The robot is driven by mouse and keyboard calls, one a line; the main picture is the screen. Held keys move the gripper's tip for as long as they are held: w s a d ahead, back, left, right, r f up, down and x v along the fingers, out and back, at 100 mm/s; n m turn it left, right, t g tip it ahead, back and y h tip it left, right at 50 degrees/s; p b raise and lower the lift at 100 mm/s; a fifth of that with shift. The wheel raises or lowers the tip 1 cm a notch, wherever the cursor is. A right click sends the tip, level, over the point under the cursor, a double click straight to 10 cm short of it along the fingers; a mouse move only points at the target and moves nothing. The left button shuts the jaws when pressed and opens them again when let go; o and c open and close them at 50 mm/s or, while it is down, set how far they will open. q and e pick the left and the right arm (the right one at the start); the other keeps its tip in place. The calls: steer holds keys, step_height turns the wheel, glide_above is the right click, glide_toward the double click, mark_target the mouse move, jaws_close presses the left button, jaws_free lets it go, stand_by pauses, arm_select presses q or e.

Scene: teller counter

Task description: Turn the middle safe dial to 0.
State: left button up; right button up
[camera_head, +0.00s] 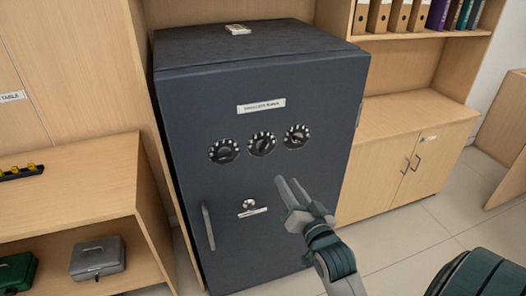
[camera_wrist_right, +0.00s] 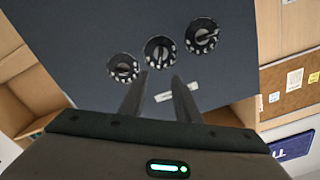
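The dark blue-grey safe (camera_head: 300,90) stands upright with three round black dials in a row on its door. The middle dial (camera_head: 262,144) has a ring of white marks around a dark knob; its setting is too small to read. The left dial (camera_head: 224,151) and right dial (camera_head: 297,136) flank it. My right gripper (camera_head: 293,191) is open and empty, below and right of the middle dial and apart from it. In the right wrist view the middle dial (camera_wrist_right: 158,51) lies just beyond the open fingers (camera_wrist_right: 160,85). My left gripper is not in view.
A handle (camera_head: 208,227) and a keyhole plate (camera_head: 250,208) sit lower on the safe door. A low wooden cabinet (camera_head: 385,170) stands to the right. An open wooden shelf (camera_head: 70,204) with a grey cash box (camera_head: 97,258) stands to the left.

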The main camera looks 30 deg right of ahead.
steer(key=shift+w, duration=0.6)
steer(key=p, duration=0.2)
glide_toward(266, 148)
steer(key=x, duration=0.2)
steer(key=p+x, duration=0.1)
steer(key=x, duration=0.4)
steer(key=shift+w, duration=0.15)
steer(key=shift+p+x, duration=0.4)
steer(key=shift+x, duration=0.5)
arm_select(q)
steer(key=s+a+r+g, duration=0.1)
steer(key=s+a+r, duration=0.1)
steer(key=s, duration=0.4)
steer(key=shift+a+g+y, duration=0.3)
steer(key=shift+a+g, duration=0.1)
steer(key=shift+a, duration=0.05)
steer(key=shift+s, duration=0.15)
arm_select(e)
steer(key=shift+c, duration=0.6)
jaws_close()
